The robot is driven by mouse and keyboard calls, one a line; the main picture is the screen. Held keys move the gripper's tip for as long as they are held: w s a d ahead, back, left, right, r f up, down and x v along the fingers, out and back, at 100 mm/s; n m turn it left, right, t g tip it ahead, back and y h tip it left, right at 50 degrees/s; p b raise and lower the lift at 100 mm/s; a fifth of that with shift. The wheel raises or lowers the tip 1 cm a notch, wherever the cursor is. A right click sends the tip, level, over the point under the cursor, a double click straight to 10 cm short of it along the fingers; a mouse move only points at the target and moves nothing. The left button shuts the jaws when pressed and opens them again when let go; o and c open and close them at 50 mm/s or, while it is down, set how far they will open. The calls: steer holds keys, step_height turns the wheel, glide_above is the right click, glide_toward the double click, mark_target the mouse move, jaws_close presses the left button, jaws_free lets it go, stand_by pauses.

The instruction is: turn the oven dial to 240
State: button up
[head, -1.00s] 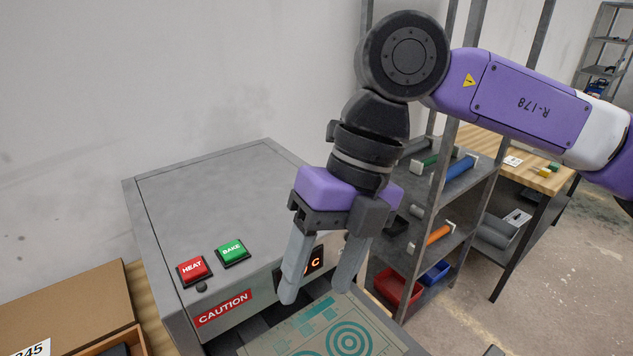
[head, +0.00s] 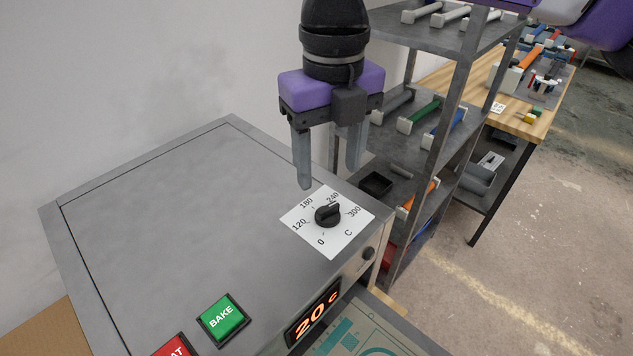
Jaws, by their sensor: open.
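The oven dial (head: 328,214) is a black knob on a white scale plate (head: 307,241) on top of the grey oven, near its right front corner. The knob's ridge slants between lower left and upper right; which end points is too small to tell. The orange display (head: 315,318) on the oven front reads 20 C. My gripper (head: 329,177) points down, open and empty, above and slightly behind the dial, apart from it.
The green BAKE button (head: 222,317) and a partly cut-off red button (head: 174,348) lie at the front left of the oven top (head: 150,215). A grey metal shelf (head: 462,130) with coloured-handled items stands close behind my gripper on the right. The oven top's middle is clear.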

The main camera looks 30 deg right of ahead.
mark_target(328, 207)
step_height(328, 207, down, 8)
steer(key=shift+r+p, duration=0.25)
steer(key=shift+p, duration=0.65)
steer(key=shift+c, duration=0.4)
jaws_close()
steer(key=shift+f+n+b, duration=0.15)
steer(key=shift+n+b, duration=0.15)
steer(key=shift+b, duration=0.25)
